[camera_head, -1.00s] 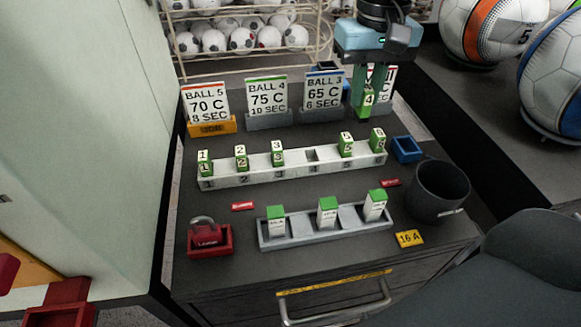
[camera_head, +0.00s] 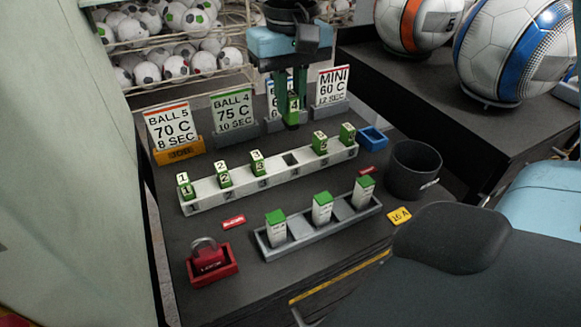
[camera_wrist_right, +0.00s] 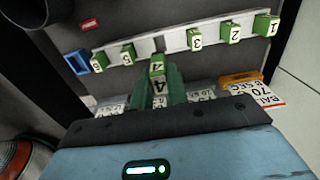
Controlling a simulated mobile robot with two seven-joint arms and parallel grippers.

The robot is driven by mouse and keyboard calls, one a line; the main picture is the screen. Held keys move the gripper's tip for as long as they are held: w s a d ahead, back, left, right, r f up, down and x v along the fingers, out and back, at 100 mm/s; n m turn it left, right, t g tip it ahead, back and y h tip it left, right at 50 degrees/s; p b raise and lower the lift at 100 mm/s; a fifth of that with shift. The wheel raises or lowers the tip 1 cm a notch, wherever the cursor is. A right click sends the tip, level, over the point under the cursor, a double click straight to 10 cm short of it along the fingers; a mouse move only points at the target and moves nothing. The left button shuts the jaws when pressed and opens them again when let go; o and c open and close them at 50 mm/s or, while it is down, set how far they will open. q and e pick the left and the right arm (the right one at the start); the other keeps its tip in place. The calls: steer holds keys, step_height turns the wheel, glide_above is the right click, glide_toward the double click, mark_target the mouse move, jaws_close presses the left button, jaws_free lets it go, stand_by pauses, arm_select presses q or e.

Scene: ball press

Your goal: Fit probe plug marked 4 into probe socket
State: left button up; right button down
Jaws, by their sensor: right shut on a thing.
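My right gripper (camera_head: 292,97) is shut on the green probe plug marked 4 (camera_head: 292,109). It holds the plug upright, apart from the rack, behind it in the head view. In the right wrist view the plug (camera_wrist_right: 157,66) shows between the green fingers (camera_wrist_right: 160,90). The white numbered rack (camera_head: 272,177) holds several green-topped plugs, and its slot 4 (camera_head: 291,158) is empty. I cannot make out a probe socket in these views. My left gripper is not in view.
A grey tray (camera_head: 300,240) with three green-topped white blocks stands in front of the rack. A red padlock (camera_head: 207,254) in a red tray, a dark cup (camera_head: 413,170) and a blue tray (camera_head: 372,138) stand nearby. Cards (camera_head: 170,128) line the back.

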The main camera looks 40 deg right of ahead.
mark_target(290, 121)
step_height(290, 121, down, 5)
steer(key=shift+f, duration=0.1)
steer(key=shift+f+b, duration=0.4)
steer(key=shift+f, duration=2.05)
steer(key=shift+f, duration=0.2)
steer(key=c, duration=1.4)
jaws_free()
steer(key=shift+o, duration=0.2)
